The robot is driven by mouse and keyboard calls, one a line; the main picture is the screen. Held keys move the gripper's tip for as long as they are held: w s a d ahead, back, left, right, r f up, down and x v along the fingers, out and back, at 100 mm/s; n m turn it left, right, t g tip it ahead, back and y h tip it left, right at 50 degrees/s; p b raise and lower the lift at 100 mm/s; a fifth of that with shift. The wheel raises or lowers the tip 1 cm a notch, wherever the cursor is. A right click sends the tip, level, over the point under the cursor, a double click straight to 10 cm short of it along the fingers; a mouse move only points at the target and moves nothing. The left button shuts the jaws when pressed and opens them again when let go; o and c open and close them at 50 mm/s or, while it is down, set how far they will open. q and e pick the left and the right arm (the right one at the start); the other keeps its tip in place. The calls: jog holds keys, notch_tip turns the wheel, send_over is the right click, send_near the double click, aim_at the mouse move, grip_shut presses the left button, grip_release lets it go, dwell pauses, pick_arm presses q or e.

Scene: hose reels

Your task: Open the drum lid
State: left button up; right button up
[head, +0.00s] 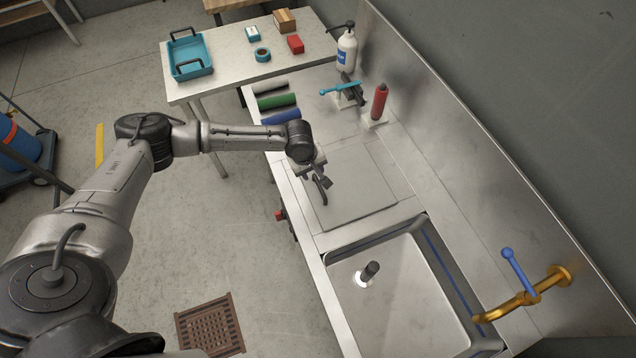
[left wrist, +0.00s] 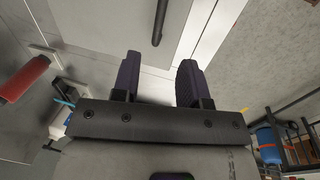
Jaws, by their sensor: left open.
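A flat, square grey metal lid (head: 358,184) lies closed in the steel counter. It also fills the upper middle of the left wrist view (left wrist: 112,22). A thin dark bar handle (left wrist: 160,22) shows on it there, ahead of the gap between my fingers and apart from them. My left gripper (head: 314,175) is low over the lid's left part, near this bar; the overlap hides their exact spacing in the head view. The left gripper's two dark fingers (left wrist: 158,65) are apart with nothing between them. The drum's inside is hidden. My right gripper is not in view.
A sink (head: 400,290) with a brass tap (head: 525,298) lies in front of the lid. A steel backsplash (head: 450,130) rises on the right.

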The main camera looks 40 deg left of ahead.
aim_at(319, 185)
pick_arm(q)
jog(key=f, duration=0.3)
jog(key=w+f, duration=0.1)
jog(key=f, duration=0.2)
jog(key=d+f, duration=0.1)
jog(key=f, duration=0.2)
jog(key=shift+w+f+b, duration=0.3)
jog(key=shift+w+f, duration=0.05)
jog(key=shift+w, duration=0.05)
grip_shut()
